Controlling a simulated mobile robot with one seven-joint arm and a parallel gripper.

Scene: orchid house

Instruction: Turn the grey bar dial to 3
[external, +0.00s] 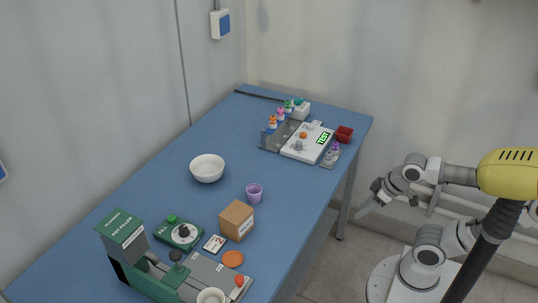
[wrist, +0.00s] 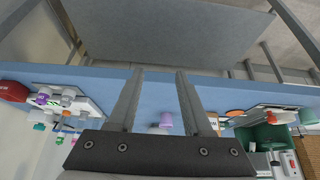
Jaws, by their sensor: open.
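A small grey knob (external: 298,146), which looks like the grey bar dial, sits on a white panel (external: 292,154) at the far end of the blue table. It is too small to read its setting. The panel has a lit green display (external: 323,138) and an orange knob (external: 303,135). In the wrist view, the white panel (wrist: 85,104) shows upside down at the left, and the dial cannot be made out clearly. My gripper (wrist: 157,74) is open and empty. In the external view it hangs off the table's right side, well apart from the panel.
A red container (external: 344,134) stands beside the panel, with small colourful figures behind it. A white bowl (external: 207,168), purple cup (external: 254,193), cardboard box (external: 237,220), green dial box (external: 180,234) and green pot filler (external: 125,237) stand nearer. The table's middle right is largely clear.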

